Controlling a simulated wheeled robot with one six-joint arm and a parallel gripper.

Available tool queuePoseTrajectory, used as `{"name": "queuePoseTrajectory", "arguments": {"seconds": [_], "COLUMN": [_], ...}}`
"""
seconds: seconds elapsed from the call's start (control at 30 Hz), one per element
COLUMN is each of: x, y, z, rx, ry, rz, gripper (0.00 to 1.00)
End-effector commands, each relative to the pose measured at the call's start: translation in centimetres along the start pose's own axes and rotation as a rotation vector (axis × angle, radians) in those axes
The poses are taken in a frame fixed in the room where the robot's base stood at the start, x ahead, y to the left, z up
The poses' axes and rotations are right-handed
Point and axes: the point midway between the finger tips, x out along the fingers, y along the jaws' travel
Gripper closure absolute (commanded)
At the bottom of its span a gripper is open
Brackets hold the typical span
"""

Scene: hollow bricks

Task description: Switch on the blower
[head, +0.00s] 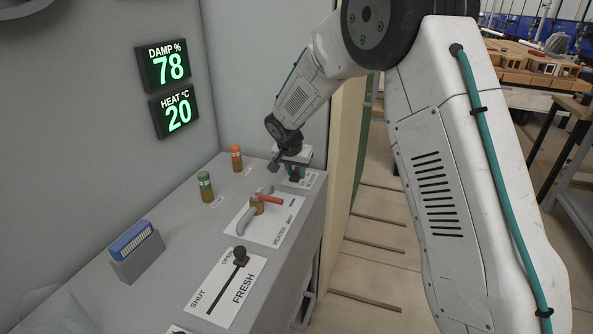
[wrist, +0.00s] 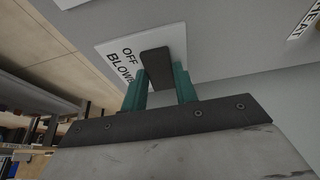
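The blower switch is a dark knob on a white plate marked OFF and BLOWER (wrist: 115,50) in the wrist view. The dark knob (wrist: 156,66) stands between the two teal fingers of my gripper (wrist: 160,88) and fills the gap between them, so the gripper looks shut on it. In the head view my gripper (head: 294,170) is at the far right end of the grey bench, over the blower plate (head: 309,181). The knob there is small and mostly hidden by the gripper.
Wall displays read damp 78 (head: 164,66) and heat 20 (head: 174,110).

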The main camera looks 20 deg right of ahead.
Motion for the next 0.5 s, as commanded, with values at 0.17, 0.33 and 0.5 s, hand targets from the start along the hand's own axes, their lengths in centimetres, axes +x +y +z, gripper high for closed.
{"name": "queuePoseTrajectory", "arguments": {"seconds": [0.17,0.33,0.5], "x": [0.0,0.1,0.22], "y": [0.06,0.16,0.21], "z": [-0.02,-0.34,-0.77], "rx": [0.0,0.005,0.007], "ry": [-0.002,-0.054,-0.184], "rz": [0.001,0.007,0.006], "gripper": [0.94,0.94,0.94]}}
